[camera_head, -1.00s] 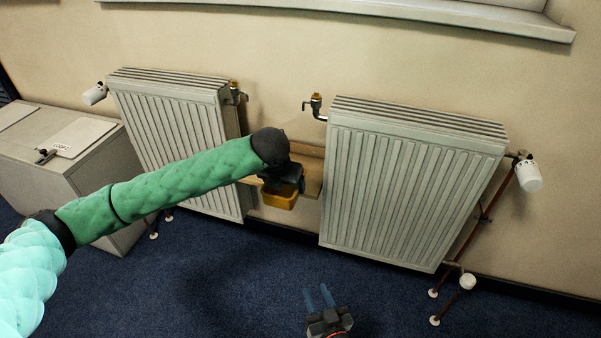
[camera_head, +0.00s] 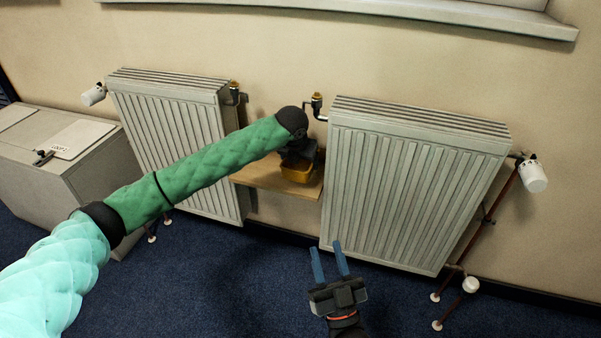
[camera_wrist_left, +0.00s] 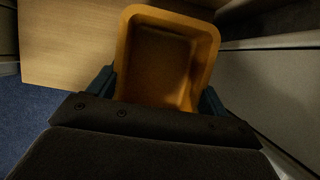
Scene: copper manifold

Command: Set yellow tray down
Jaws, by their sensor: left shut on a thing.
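The yellow tray (camera_head: 298,173) is a small open box, over the right part of a wooden shelf (camera_head: 262,178) between two radiators. In the left wrist view the tray (camera_wrist_left: 160,62) looks empty and sits between the fingers. My left gripper (camera_head: 299,158) is shut on it from above, and the arm hides part of the shelf. I cannot tell whether the tray touches the shelf. In the wrist view bare shelf wood (camera_wrist_left: 65,45) shows left of the tray. My right gripper (camera_head: 329,262) is open and empty above the blue floor.
The left radiator (camera_head: 175,130) and the right radiator (camera_head: 410,190) flank the shelf closely. A pipe valve (camera_head: 317,103) stands above the shelf's right side. A grey cabinet (camera_head: 60,165) is at the far left. The shelf's left part is clear.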

